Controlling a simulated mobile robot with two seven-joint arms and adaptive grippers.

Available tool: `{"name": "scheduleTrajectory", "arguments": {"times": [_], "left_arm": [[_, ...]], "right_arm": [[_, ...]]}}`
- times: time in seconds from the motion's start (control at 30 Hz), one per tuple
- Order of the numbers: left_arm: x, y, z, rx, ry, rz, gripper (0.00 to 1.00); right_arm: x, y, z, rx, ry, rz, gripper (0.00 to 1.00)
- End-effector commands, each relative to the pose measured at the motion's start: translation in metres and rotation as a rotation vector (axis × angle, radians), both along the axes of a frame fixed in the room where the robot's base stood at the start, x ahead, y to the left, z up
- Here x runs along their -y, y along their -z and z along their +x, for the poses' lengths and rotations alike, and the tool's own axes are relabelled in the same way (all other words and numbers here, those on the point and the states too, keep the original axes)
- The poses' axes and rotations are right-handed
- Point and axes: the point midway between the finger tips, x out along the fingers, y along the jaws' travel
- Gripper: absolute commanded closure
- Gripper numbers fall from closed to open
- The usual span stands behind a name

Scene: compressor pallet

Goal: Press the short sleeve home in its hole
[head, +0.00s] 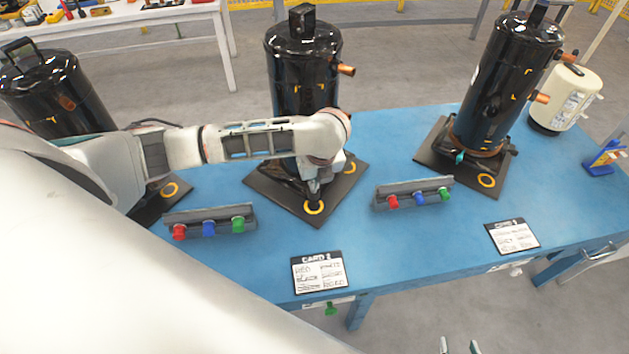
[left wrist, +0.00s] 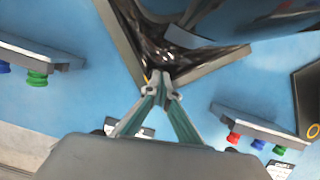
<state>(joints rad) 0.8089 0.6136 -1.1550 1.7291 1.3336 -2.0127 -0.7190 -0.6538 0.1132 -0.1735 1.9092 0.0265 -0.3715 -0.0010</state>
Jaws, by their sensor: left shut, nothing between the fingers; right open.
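My left gripper (head: 313,190) is shut and points down at the yellow-ringed hole (head: 314,207) in the front corner of the middle compressor's dark base plate (head: 282,199). In the left wrist view its closed fingertips (left wrist: 160,80) are over that plate's corner (left wrist: 205,66). I cannot see a sleeve at the hole; the fingers hide the spot. I cannot tell whether they touch anything. My right gripper (head: 459,347) shows only its fingertips at the bottom edge, open, away from the table.
Two grey racks (head: 210,219) (head: 413,193) with red, blue and green pieces flank the plate. Cards (head: 318,272) (head: 512,236) lie near the blue table's front edge. Another black compressor (head: 507,85) stands on its plate at right, near a cream canister (head: 566,98). A green piece (head: 331,309) shows below the front edge.

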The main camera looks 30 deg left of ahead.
Motion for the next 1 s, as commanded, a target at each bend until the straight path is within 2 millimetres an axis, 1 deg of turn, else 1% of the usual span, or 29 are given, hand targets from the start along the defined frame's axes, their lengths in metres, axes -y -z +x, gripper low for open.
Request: {"name": "scheduleTrajectory", "arguments": {"times": [0.03, 0.07, 0.5, 0.83, 0.97, 1.0], "left_arm": [[-0.001, 0.006, -0.005, -0.016, -0.002, 0.003, 1.00], [-0.001, 0.004, -0.005, -0.015, -0.002, 0.002, 1.00], [-0.001, -0.039, -0.002, -0.007, 0.000, 0.001, 1.00], [0.001, -0.053, -0.003, -0.005, 0.001, 0.000, 1.00], [0.005, -0.070, -0.006, -0.002, 0.003, 0.001, 1.00], [0.006, -0.078, -0.007, -0.001, 0.004, 0.002, 1.00]], "right_arm": [[0.000, 0.001, 0.000, 0.001, 0.000, 0.000, 0.60], [0.000, 0.001, 0.000, 0.000, 0.000, 0.000, 0.60], [0.006, 0.000, 0.001, 0.002, -0.006, -0.013, 0.60], [0.003, 0.002, -0.002, -0.004, -0.002, -0.006, 0.60], [0.003, 0.001, -0.001, -0.002, -0.002, -0.005, 0.60], [0.003, 0.001, -0.001, -0.002, -0.002, -0.006, 0.60]]}}
